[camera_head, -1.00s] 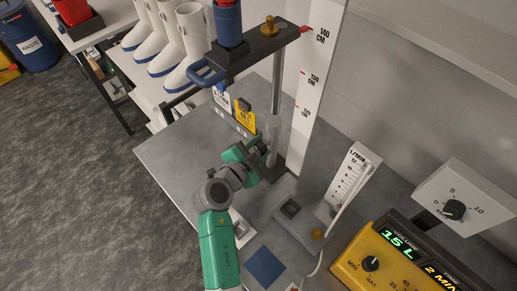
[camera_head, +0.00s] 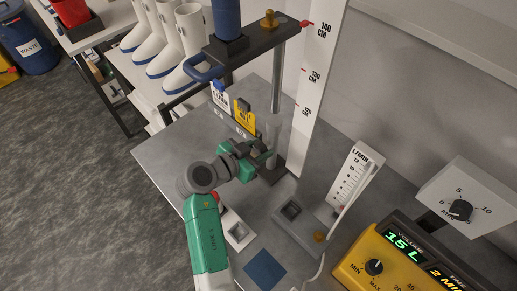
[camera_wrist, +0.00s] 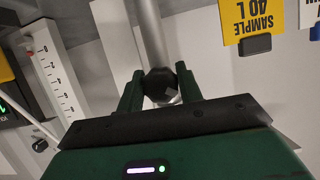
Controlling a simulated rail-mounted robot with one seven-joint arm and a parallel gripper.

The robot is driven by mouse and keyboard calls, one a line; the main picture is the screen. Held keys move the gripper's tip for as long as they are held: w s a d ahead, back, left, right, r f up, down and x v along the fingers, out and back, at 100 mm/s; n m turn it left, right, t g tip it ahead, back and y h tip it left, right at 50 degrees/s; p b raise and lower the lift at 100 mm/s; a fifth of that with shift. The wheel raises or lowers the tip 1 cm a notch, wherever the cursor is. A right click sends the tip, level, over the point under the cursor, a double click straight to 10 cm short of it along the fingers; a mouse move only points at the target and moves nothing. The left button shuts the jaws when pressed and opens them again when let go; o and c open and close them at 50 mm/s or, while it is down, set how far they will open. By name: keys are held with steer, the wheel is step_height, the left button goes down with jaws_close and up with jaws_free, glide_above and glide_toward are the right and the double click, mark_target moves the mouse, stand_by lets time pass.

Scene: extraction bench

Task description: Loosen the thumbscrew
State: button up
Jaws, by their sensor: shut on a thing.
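My gripper (camera_head: 266,155) is low beside the upright metal post (camera_head: 277,85), just above the bench. In the wrist view my gripper (camera_wrist: 160,88) has its two green fingers on either side of a dark faceted knob (camera_wrist: 159,82), shut on it. The knob sits in line with the post (camera_wrist: 151,35); it looks like the thumbscrew, but its far side is hidden. In the head view the fingers and a clear cylinder (camera_head: 272,130) hide the knob. A brass knob (camera_head: 269,19) tops the dark bracket, and another brass knob (camera_head: 319,236) is on the flow meter base.
A white scale board (camera_head: 312,90) stands behind the post. Yellow and white tags (camera_head: 244,115) hang close to my gripper. A flow meter (camera_head: 352,180), its grey base, and a yellow control box (camera_head: 365,262) stand right.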

mark_target(268, 138)
stand_by(0.5)
steer(key=o, duration=1)
steer(key=shift+r, duration=0.1)
step_height(268, 138, up, 3)
steer(key=shift+r, duration=0.1)
steer(key=shift+s+r, duration=0.25)
steer(key=shift+s, duration=0.5)
steer(key=s, duration=0.9)
steer(key=s+r+p, duration=0.1)
steer(key=s, duration=0.4)
steer(key=shift+s, duration=0.3)
